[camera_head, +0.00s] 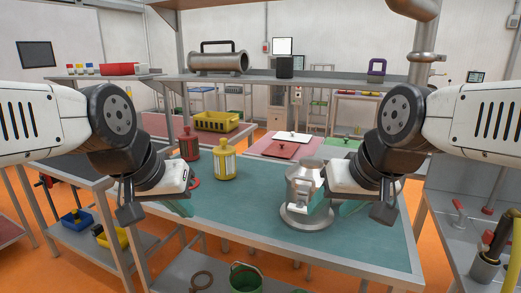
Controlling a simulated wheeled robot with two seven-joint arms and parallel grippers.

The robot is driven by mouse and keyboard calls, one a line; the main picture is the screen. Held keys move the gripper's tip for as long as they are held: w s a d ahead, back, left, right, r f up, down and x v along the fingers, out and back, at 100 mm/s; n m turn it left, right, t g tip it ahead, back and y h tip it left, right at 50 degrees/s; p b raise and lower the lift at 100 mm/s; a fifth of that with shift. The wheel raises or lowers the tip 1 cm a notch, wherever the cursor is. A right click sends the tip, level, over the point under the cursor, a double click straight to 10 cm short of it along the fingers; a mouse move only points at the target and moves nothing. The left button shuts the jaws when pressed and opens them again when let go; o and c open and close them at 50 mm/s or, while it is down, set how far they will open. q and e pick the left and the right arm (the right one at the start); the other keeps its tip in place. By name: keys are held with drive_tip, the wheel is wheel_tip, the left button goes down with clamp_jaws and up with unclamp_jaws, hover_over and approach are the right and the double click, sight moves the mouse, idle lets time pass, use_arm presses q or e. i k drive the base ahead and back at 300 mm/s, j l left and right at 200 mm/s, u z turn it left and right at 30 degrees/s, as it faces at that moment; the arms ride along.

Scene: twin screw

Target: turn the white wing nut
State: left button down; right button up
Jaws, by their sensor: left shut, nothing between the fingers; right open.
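A round grey metal fixture (305,217) with a wide base stands on the teal table top, right of centre. A small pale part (306,184) sits on its upper front; it may be the white wing nut, but it is too small to be sure. My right gripper (335,206) is open, close beside the fixture on its right, and partly overlaps it in view. I cannot tell whether it touches. My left gripper (178,207) is shut and empty over the left part of the table, well away from the fixture.
A yellow lantern-like canister (224,160) and a red one (189,144) stand at the table's back left. Red (283,150) and green (343,143) panels lie behind the fixture.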

sight(301, 207)
drive_tip(key=k+j+z, duration=0.25)
drive_tip(key=k+j, duration=0.5)
drive_tip(key=j, duration=0.1)
